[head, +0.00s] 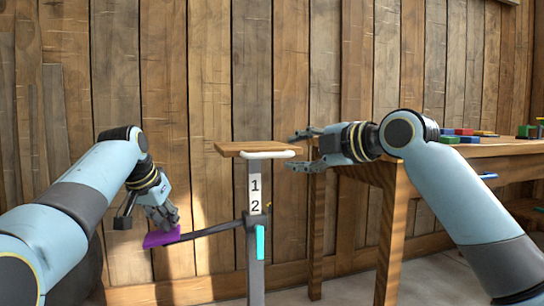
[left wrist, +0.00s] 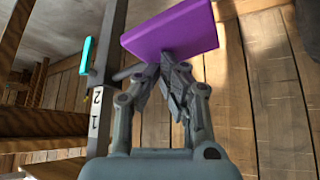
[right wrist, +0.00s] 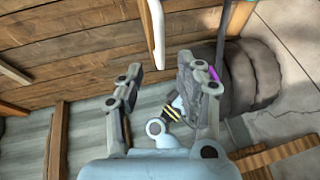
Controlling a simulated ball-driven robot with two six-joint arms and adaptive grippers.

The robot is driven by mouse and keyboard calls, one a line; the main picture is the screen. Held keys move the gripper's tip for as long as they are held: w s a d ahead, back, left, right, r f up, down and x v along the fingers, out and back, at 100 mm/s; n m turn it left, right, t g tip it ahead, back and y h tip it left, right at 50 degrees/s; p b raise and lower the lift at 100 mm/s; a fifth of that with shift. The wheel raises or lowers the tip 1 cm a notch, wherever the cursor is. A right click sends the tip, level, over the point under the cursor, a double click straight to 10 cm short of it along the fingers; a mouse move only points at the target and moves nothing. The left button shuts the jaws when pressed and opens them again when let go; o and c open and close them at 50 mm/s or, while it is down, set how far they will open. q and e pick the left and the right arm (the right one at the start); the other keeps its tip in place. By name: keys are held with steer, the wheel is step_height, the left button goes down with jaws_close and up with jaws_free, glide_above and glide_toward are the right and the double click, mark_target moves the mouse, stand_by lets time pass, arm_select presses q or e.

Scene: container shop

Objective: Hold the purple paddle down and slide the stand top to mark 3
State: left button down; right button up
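The purple paddle (head: 162,238) sits at the left end of a dark lever from the stand's post (head: 255,270). My left gripper (head: 172,222) has its fingertips together at the paddle, apparently against its upper face; the left wrist view shows the paddle (left wrist: 172,28) just beyond the tips. The wooden stand top (head: 245,147) has a white bar (head: 270,155) along its front right edge. The post shows marks 1 and 2 below the top; no mark 3 shows. My right gripper (head: 297,151) is open beside the bar, whose end (right wrist: 154,35) appears between its fingertips.
A cyan tab (head: 260,242) is on the post under the lever. A wooden table (head: 460,148) with several coloured blocks stands at the right, partly behind my right arm. A plank wall (head: 215,60) runs behind everything.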

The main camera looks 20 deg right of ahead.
mark_target(274, 155)
steer(key=x, duration=0.9)
jaws_close()
